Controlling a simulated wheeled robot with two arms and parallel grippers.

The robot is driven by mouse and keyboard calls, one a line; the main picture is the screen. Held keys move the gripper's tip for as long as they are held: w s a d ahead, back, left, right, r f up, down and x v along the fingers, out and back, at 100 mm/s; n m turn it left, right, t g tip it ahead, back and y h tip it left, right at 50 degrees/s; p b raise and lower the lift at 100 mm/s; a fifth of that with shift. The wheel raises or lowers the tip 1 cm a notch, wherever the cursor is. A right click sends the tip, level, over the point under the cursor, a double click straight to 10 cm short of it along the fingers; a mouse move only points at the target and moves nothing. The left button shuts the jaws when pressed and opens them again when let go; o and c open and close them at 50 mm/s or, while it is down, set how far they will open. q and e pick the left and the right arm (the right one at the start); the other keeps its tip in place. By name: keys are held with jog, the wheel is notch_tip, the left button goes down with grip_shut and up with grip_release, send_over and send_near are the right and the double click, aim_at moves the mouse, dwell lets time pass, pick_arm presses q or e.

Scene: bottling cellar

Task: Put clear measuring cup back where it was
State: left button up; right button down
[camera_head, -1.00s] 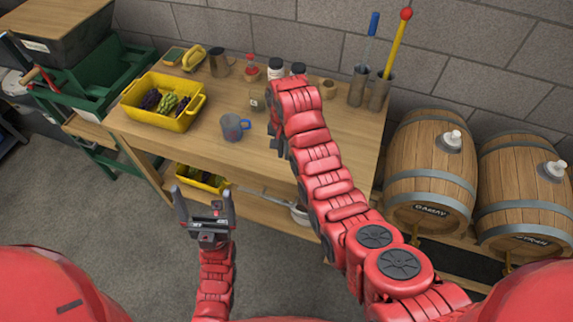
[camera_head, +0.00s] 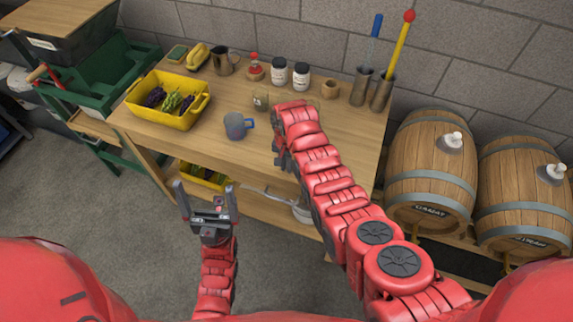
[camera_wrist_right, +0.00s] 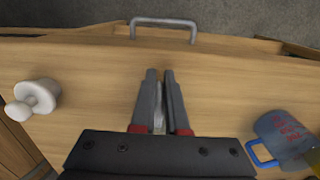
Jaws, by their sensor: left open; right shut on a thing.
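A see-through grey-blue measuring cup (camera_head: 238,126) with a blue handle stands upright on the wooden table, right of the yellow crate. It also shows in the right wrist view (camera_wrist_right: 282,134), with red marks on its wall. My right gripper (camera_wrist_right: 159,78) is over the table near its front edge, apart from this cup. Its fingers are shut on a thin pale thing (camera_wrist_right: 158,121), mostly hidden, which I cannot identify. In the head view the right arm hides most of that gripper. My left gripper (camera_head: 207,192) is open and empty in front of the table.
A yellow crate (camera_head: 150,113) of grapes stands at the table's left. A white knobbed object (camera_wrist_right: 36,97) and a metal handle (camera_wrist_right: 163,24) show in the wrist view.

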jog(key=c, duration=0.9)
grip_release()
